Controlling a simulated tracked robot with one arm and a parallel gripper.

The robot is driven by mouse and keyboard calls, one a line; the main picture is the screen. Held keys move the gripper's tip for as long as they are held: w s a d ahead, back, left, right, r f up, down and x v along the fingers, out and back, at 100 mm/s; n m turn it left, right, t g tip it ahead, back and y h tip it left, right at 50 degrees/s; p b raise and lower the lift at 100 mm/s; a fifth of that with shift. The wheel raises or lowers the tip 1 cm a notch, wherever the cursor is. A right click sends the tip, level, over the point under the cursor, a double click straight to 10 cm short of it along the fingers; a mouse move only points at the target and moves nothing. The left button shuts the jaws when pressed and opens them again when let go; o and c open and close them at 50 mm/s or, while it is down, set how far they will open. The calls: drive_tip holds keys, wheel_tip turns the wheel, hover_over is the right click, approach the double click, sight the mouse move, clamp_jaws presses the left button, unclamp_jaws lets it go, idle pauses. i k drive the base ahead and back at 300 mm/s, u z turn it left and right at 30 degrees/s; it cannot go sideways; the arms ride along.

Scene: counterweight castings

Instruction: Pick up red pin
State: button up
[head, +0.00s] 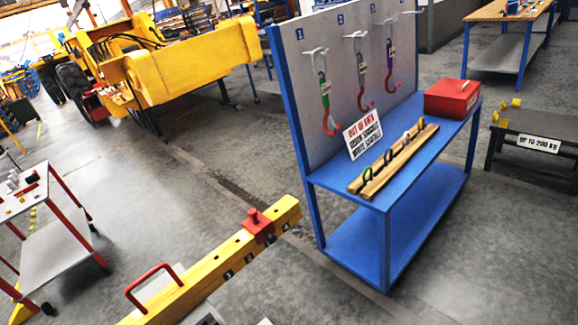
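A yellow beam (198,276) runs diagonally across the lower middle. Near its upper right end sits a red block-like fitting with a small upright knob on top, which looks like the red pin (257,222). It appears seated on the beam; how deep it goes is hidden. A small red item (27,190) lies on the white-topped trolley at the left; it is too small to tell what it is. My gripper is not in view.
A blue bench (340,185) with a hook board, sign, wooden rack and red box (452,98) stands right of the beam. A red handle (152,285) rises from the beam's near part. A yellow machine (165,65) is behind. Grey floor lies open between trolley (55,240) and beam.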

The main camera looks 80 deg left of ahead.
sight(253, 214)
drive_tip(key=u, duration=0.05)
drive_tip(key=i, duration=2.3)
drive_tip(key=u, duration=4.1)
drive_tip(key=i, duration=1)
drive_tip(key=u, duration=0.05)
